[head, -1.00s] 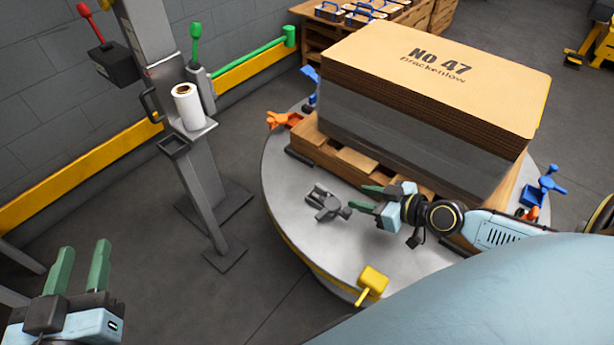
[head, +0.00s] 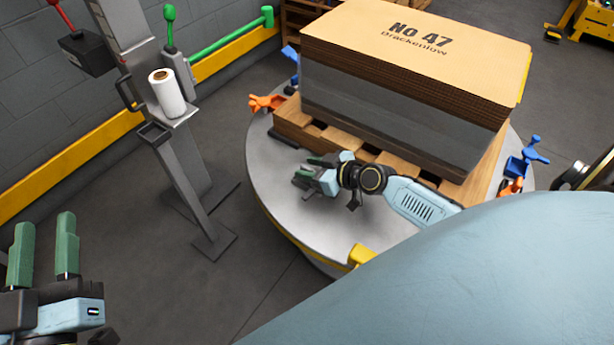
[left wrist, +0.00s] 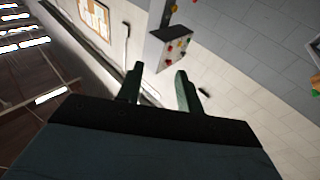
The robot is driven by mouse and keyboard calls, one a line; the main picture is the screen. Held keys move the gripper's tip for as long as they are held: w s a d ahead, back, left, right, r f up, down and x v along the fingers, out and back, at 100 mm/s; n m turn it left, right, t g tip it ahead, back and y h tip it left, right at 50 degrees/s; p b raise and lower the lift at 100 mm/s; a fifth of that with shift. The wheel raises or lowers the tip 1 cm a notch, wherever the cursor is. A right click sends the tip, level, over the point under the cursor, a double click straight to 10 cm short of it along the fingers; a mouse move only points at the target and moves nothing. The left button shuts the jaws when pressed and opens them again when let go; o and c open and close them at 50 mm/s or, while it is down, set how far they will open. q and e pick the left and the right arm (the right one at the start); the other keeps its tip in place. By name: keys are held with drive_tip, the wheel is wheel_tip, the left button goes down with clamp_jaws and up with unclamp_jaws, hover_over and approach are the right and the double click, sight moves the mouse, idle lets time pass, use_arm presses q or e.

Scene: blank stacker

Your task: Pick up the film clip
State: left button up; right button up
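The film clip, a small grey clamp, lies on the round grey turntable (head: 275,205) in front of the pallet. My right gripper (head: 308,172) is down at the clip's spot and covers most of it; only a little dark grey shows between the fingers. Its green fingers stand apart, one on the far side and one on the near side. I cannot tell whether they touch the clip. My left gripper (head: 45,248) is open and empty at the lower left, away from the turntable. Its two parted fingers also show in the left wrist view (left wrist: 157,88).
A tall stack of cardboard blanks (head: 410,60) stands on a wooden pallet (head: 335,140), close behind my right gripper. Orange (head: 266,103) and blue (head: 525,158) clamps sit at the turntable rim. A post with a white film roll (head: 167,93) stands left. Floor between is clear.

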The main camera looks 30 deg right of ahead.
use_arm(q)
drive_tip(key=shift+s+d+r+t, duration=0.1)
drive_tip(key=shift+s+r+t, duration=0.1)
drive_tip(key=shift+r+t, duration=0.5)
use_arm(e)
drive_tip(key=shift+w+a+f, duration=0.2)
drive_tip(key=shift+w+f, duration=0.1)
drive_tip(key=shift+w, duration=0.2)
clamp_jaws()
drive_tip(key=shift+r, duration=0.1)
